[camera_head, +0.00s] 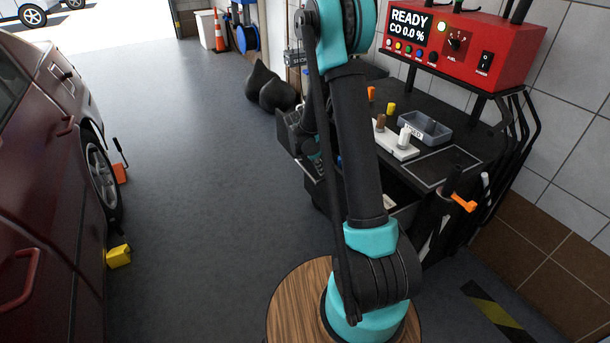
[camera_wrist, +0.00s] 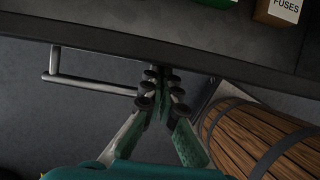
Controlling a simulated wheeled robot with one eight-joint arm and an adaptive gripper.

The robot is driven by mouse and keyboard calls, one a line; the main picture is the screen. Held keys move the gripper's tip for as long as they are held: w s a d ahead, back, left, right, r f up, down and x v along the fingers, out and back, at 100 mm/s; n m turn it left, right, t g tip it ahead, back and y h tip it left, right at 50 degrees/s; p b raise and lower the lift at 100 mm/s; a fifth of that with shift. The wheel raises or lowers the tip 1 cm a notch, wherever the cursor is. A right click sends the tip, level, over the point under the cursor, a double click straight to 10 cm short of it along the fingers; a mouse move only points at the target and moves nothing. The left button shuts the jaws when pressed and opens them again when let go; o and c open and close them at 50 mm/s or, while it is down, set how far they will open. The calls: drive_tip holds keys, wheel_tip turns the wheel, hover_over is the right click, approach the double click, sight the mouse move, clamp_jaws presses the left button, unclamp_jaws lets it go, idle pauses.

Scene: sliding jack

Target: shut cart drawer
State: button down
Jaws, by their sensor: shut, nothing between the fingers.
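The black cart (camera_head: 462,143) stands right of centre in the head view. Its drawer (camera_head: 404,213) is pulled out, partly hidden behind my arm. In the wrist view the dark drawer front (camera_wrist: 220,60) crosses the upper part, with a metal bar handle (camera_wrist: 90,84) at left. My gripper (camera_wrist: 160,82) is shut and empty, its tips at the drawer front by the handle's right end. I cannot tell whether they touch. In the head view my gripper is mostly hidden behind my arm.
In the drawer are a box marked FUSES (camera_wrist: 284,10) and a green item (camera_wrist: 218,3). A red analyser (camera_head: 460,45) stands above the cart. Black bags (camera_head: 270,88) lie beyond the cart. A dark red car (camera_head: 40,170) is at left, with open floor (camera_head: 200,150) between.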

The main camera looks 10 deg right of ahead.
drive_tip(key=w+d, duration=0.2)
drive_tip(key=d, duration=0.6)
drive_tip(key=w+d, duration=0.3)
drive_tip(key=d, duration=0.4)
drive_tip(key=shift+d, duration=0.4)
drive_tip(key=shift+w+d+r, duration=0.1)
drive_tip(key=shift+w, duration=0.05)
